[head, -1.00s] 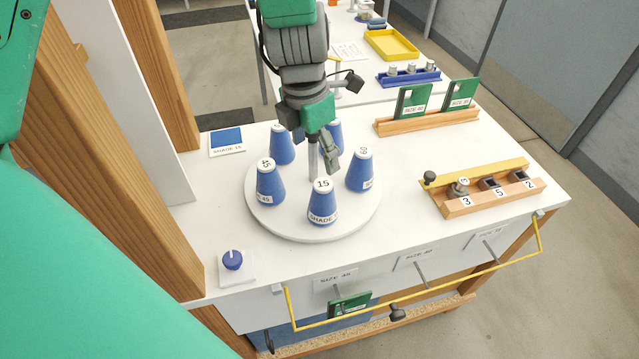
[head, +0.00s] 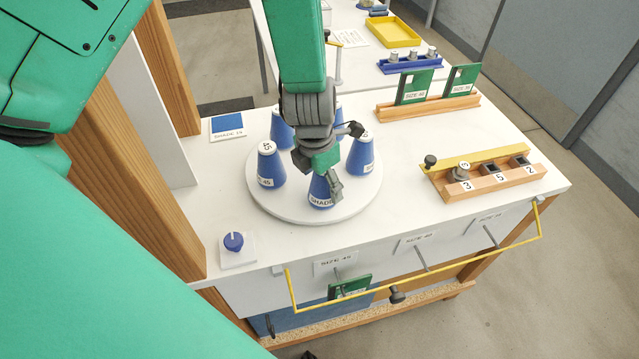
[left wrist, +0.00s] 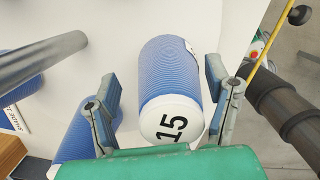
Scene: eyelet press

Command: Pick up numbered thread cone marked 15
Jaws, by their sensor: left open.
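The blue thread cone marked 15 (head: 322,192) stands on the front of the round white turntable (head: 270,206). In the left wrist view the same cone (left wrist: 172,85) shows its white top with "15", lying between the two fingers. My left gripper (head: 325,183) is open above and around the cone's top, hiding most of it in the head view. In the left wrist view the open fingers (left wrist: 165,105) stand apart on either side of the cone, with a gap at each side. My right gripper is out of view.
Other blue cones stand close by: one marked 45 (head: 267,165) at left, one at right (head: 361,155), and others behind. A grey post (left wrist: 45,50) stands near the cones. A wooden block (head: 490,180) with numbered slots is at right. A blue knob (head: 234,241) is at front left.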

